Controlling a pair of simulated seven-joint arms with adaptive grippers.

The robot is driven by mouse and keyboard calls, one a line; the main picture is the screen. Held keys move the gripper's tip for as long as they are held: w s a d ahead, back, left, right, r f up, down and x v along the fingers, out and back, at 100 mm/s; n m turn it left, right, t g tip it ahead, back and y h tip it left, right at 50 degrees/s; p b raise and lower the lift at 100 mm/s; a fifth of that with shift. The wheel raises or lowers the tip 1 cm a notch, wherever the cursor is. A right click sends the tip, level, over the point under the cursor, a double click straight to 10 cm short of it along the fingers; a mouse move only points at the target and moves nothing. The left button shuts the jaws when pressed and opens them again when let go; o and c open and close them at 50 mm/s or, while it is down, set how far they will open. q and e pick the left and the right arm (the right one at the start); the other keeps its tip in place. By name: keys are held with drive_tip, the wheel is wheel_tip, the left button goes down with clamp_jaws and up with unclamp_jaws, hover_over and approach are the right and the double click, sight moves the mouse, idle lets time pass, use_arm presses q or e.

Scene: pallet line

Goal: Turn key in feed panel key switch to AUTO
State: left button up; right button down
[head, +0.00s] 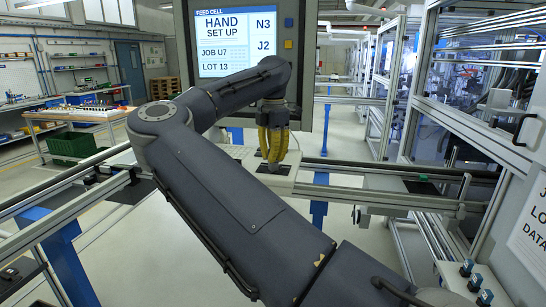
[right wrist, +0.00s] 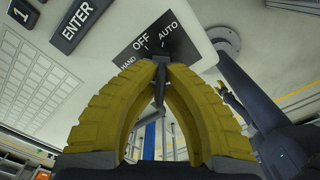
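The key switch's dark plate (right wrist: 160,38) shows in the right wrist view, marked HAND, OFF and AUTO, on a pale panel with keys. My right gripper (right wrist: 160,66) has its yellow fingers brought together at the lower edge of this plate. A dark slim piece, seemingly the key (right wrist: 160,88), sits between the fingertips; the fingers hide most of it, and I cannot tell which mark it points to. In the head view my right gripper (head: 274,150) points down at the pale feed panel (head: 307,160), below the screen. My left gripper is in neither view.
The feed cell screen (head: 238,40) reads HAND SET UP, N3, J2, JOB U7, LOT 13. Rails run across behind my arm. A green crate (head: 78,144) sits below a bench at left. A cabinet with a paper sheet (head: 530,232) and small blue-topped switches (head: 476,281) stands at right.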

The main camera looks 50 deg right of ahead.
drive_tip(key=m, duration=0.4)
drive_tip(key=shift+m, duration=0.3)
drive_tip(key=m, duration=0.4)
drive_tip(key=shift+m, duration=0.7)
drive_tip(key=m, duration=0.4)
drive_tip(key=shift+d, duration=0.1)
drive_tip(key=m, duration=0.4)
drive_tip(key=c, duration=0.9)
unclamp_jaws()
drive_tip(key=shift+r, duration=0.1)
